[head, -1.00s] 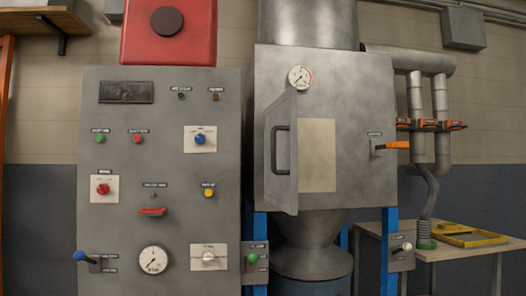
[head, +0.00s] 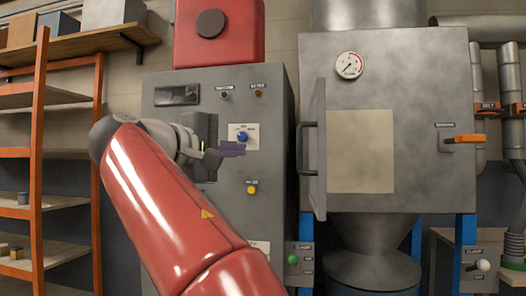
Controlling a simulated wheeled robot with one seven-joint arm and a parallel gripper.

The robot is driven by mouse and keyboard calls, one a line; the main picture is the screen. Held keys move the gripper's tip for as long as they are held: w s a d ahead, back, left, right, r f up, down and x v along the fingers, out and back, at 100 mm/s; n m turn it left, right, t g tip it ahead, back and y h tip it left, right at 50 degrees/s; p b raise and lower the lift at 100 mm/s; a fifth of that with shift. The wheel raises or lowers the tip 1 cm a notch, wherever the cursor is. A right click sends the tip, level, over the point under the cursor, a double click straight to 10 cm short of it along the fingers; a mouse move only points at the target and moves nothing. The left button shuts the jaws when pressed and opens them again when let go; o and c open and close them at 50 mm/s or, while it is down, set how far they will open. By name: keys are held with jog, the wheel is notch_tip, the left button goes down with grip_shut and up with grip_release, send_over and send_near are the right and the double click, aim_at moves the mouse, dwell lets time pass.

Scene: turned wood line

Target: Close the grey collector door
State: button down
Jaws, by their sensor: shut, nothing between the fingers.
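The grey collector door (head: 318,150) stands open on the left side of the collector's front, swung out toward me and seen nearly edge-on. Its dark bar handle (head: 304,148) is on the door's outer face, toward the left. The pale opening panel (head: 361,151) it would cover shows on the collector's grey box (head: 430,90). My gripper (head: 232,149) is to the left of the door, in front of the control cabinet, apart from the handle. Its fingers are small in view; they are shut and hold nothing.
The grey control cabinet (head: 270,100) with knobs and buttons stands left of the collector. An orange lever (head: 468,138) sticks out at the collector's right. Orange-framed shelves (head: 45,150) stand at far left.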

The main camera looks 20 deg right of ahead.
jog(key=s+d+x, duration=0.1)
jog(key=s+x, duration=0.1)
jog(key=x, duration=1)
jog(key=shift+d+r, duration=0.15)
jog(key=shift+d, duration=0.35)
jog(key=shift+s, duration=0.1)
